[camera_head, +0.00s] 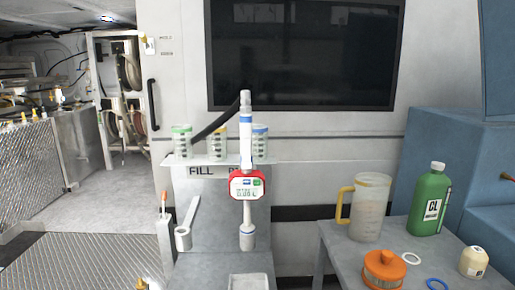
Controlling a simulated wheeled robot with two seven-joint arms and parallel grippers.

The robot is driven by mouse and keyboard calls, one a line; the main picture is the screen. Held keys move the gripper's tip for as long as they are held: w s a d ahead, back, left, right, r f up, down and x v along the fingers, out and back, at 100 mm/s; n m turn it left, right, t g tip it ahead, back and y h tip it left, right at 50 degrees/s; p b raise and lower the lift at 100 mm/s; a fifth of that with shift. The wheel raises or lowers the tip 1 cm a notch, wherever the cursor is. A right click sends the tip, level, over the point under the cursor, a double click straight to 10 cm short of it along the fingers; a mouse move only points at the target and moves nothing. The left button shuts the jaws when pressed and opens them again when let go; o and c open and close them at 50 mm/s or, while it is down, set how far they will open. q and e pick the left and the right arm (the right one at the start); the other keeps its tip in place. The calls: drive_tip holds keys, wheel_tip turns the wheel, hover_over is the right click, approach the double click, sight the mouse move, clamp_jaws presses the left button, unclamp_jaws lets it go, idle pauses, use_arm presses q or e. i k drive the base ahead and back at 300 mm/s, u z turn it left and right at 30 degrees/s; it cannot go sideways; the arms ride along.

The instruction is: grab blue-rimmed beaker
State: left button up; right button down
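The blue-rimmed beaker (261,145) is a small clear beaker with dark markings on its side. It stands upright on the narrow ledge lettered "FILL" (201,160), at the right end of a row of three. A yellow-rimmed beaker (217,142) stands in the middle and a green-rimmed beaker (182,143) at the left end. The upright dispensing nozzle with a red-framed meter (246,186) stands in front and overlaps the left side of the blue-rimmed beaker. Neither of my grippers is in view.
A grey table (335,255) at right holds a clear jug with yellow handle (369,207), green bottle (429,203), orange filter cap (384,269), cream container (473,262), and white and blue rings. A white scoop-like tool (186,228) hangs at left. Checkered floor lies open at left.

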sight(260, 131)
drive_tip(key=u, duration=0.3)
drive_tip(key=i, duration=0.3)
drive_tip(key=u, duration=0.95)
drive_tip(key=i, duration=0.9)
